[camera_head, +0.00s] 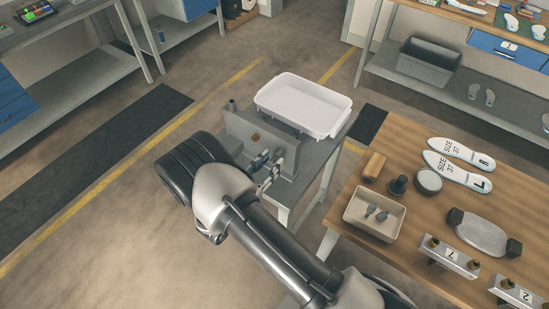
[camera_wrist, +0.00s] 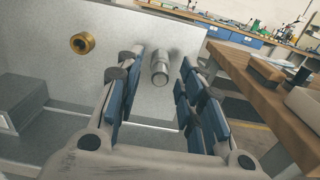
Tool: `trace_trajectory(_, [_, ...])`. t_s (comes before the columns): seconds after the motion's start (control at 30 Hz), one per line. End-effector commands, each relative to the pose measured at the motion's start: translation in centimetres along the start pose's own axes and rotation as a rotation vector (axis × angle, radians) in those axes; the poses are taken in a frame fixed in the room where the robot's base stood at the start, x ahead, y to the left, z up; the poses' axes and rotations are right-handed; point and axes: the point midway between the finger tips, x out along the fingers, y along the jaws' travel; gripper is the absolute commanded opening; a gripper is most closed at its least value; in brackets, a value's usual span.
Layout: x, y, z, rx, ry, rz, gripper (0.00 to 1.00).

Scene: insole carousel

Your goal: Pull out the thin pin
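A silver cylindrical pin (camera_wrist: 160,72) sticks out of the grey upright plate (camera_wrist: 45,85) in the wrist view; I take it for the thin pin. Its far end is at the plate. My gripper (camera_wrist: 158,100) is open, with one blue-padded finger on each side of the pin and visible gaps to it. In the head view my gripper (camera_head: 266,168) is at the near face of the grey fixture (camera_head: 240,131), and the pin cannot be made out there.
A brass bushing (camera_wrist: 82,43) sits in the plate left of the pin. A white tray (camera_head: 300,103) stands behind the fixture. The wooden table (camera_head: 405,135) at right holds a beige bin (camera_head: 358,222), insoles (camera_head: 458,170) and small parts. Floor at left is clear.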

Motion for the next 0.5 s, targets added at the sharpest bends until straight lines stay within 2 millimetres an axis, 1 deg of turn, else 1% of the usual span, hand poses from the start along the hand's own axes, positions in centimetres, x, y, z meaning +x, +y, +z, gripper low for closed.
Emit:
trace_trajectory(0.47, [0.0, -0.01, -0.01, 0.0, 0.0, 0.0, 0.35])
trace_trajectory(0.5, [0.0, -0.01, -0.01, 0.0, 0.0, 0.0, 0.33])
